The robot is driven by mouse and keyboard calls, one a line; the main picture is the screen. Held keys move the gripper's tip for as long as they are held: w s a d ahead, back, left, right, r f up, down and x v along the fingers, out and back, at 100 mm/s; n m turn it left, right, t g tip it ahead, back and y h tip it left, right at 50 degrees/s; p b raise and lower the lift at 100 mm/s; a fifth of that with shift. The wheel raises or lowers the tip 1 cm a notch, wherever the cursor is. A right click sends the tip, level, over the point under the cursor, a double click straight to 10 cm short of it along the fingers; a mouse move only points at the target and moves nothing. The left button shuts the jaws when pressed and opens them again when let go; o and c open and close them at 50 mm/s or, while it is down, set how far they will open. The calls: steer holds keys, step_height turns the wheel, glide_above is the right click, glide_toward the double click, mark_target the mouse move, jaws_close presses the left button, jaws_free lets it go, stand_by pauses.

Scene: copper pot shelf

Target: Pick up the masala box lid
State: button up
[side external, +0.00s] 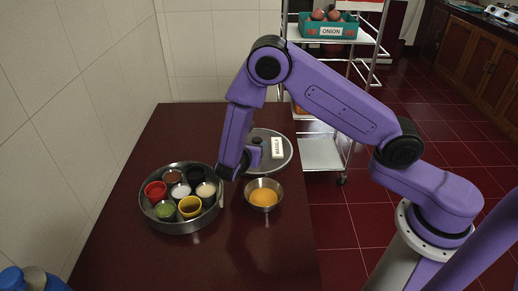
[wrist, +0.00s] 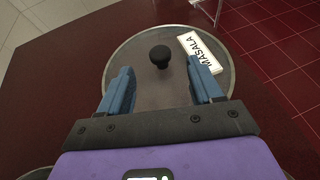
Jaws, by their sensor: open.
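The masala box lid (wrist: 150,42) is a round, flat grey metal disc with a black knob (wrist: 160,55) at its middle and a white "MASALA" label (wrist: 200,52). It lies on the dark red table. In the side view the lid (side external: 270,161) is at the back right of the table, partly hidden behind my arm. My gripper (wrist: 160,90) is open and empty, with its blue fingers spread. In the wrist view the knob shows between and beyond the fingertips. The exact height of the fingers above the lid cannot be told.
A round steel masala box (side external: 168,226) with several small cups of spices stands at the left of the table. A metal bowl (side external: 263,205) of orange-yellow contents stands in front of the lid. A white shelf cart (side external: 322,153) stands behind.

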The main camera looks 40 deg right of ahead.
mark_target(257, 141)
steer(key=shift+x, duration=4.15)
steer(key=shift+a+f, duration=0.1)
steer(key=shift+f, duration=0.1)
steer(key=c, duration=1.1)
